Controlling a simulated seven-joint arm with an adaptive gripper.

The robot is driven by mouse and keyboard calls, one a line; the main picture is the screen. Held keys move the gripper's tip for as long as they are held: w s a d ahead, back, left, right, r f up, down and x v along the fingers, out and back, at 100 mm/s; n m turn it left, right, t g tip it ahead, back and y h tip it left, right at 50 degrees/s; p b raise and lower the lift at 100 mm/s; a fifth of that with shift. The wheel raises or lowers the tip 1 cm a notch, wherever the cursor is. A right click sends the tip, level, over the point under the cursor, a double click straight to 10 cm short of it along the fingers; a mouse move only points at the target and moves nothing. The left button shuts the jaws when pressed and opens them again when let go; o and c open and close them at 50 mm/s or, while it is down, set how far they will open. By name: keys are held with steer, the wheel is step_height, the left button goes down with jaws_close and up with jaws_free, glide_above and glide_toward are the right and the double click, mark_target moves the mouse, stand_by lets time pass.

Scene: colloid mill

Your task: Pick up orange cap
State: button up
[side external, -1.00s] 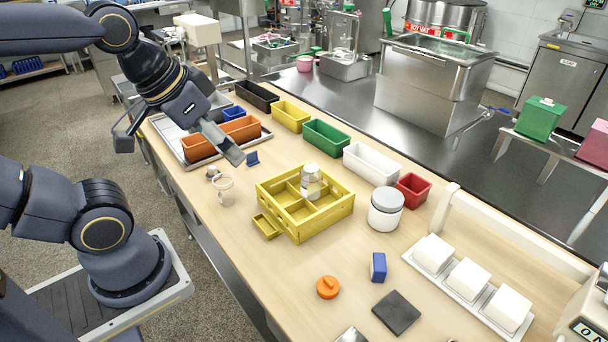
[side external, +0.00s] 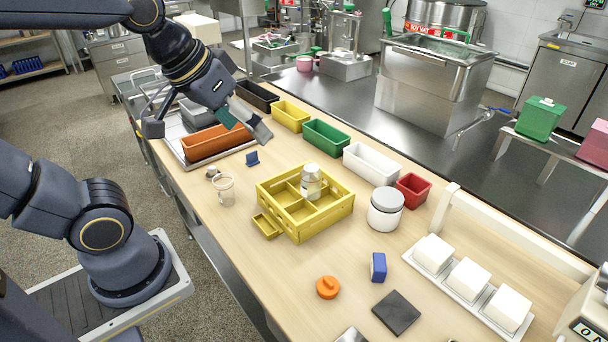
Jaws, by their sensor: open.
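The orange cap (side external: 328,287) lies on the wooden table near its front edge, with a small raised knob on top. My gripper (side external: 250,128) is high over the far left part of the table, above the orange bin and tray, well away from the cap. One grey finger shows clearly at its end; it holds nothing that I can see.
A yellow divided crate (side external: 330,222) with a jar in it stands between my gripper and the cap. A blue block (side external: 378,267) and a dark square plate (side external: 396,314) lie right of the cap. A white jar (side external: 385,208) stands behind. The table left of the cap is clear.

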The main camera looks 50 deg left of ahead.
steer(key=w+d+f+g, duration=0.2)
steer(key=w+d+f, duration=0.35)
steer(key=w, duration=0.25)
steer(key=m+g, duration=0.2)
steer(key=g, duration=0.2)
glide_above(329, 281)
step_height(329, 281, down, 13)
step_height(329, 281, down, 10)
steer(key=shift+a+f, duration=0.1)
steer(key=shift+f, duration=3.1)
steer(key=c, duration=1.1)
